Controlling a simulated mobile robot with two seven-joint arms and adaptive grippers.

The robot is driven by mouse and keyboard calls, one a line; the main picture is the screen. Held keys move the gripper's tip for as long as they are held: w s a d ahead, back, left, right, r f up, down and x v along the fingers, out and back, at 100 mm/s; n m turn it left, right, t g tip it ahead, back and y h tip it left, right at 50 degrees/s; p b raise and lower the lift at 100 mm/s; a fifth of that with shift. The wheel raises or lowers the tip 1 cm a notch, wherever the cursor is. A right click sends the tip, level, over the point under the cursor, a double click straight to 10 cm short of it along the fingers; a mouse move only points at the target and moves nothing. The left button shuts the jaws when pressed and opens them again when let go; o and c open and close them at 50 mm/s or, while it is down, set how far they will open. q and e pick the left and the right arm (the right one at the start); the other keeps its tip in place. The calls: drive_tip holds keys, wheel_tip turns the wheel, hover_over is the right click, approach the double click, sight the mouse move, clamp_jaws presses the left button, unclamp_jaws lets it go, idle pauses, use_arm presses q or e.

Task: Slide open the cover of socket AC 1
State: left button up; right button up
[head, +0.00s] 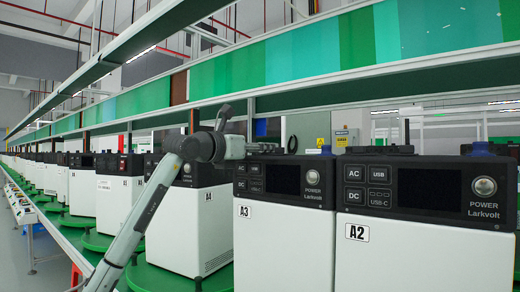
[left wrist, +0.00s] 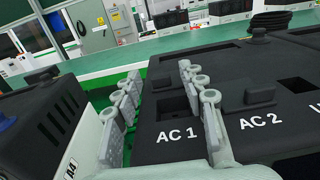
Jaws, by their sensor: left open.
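In the left wrist view the label AC 1 is printed on the dark top of a power unit (left wrist: 195,150). Above the label are a dark square area (left wrist: 173,107) and a small raised dark block, which appears to be the AC 1 cover (left wrist: 161,84). My left gripper (left wrist: 165,100) is open, with one grey finger on each side of this socket area. Contact with the cover cannot be told. In the head view my left gripper (head: 264,147) is over the back of the unit labelled A3 (head: 283,245); the sockets are hidden there. My right gripper is not in view.
The AC 2 cover (left wrist: 258,92) is close to the right finger. Another unit (left wrist: 45,125) stands at the left. Unit A2 (head: 425,255) is beside A3. A long green shelf (head: 400,68) runs above the line of units.

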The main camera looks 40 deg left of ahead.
use_arm(q)
drive_tip(key=s, duration=1.2)
drive_tip(key=shift+a, duration=0.45)
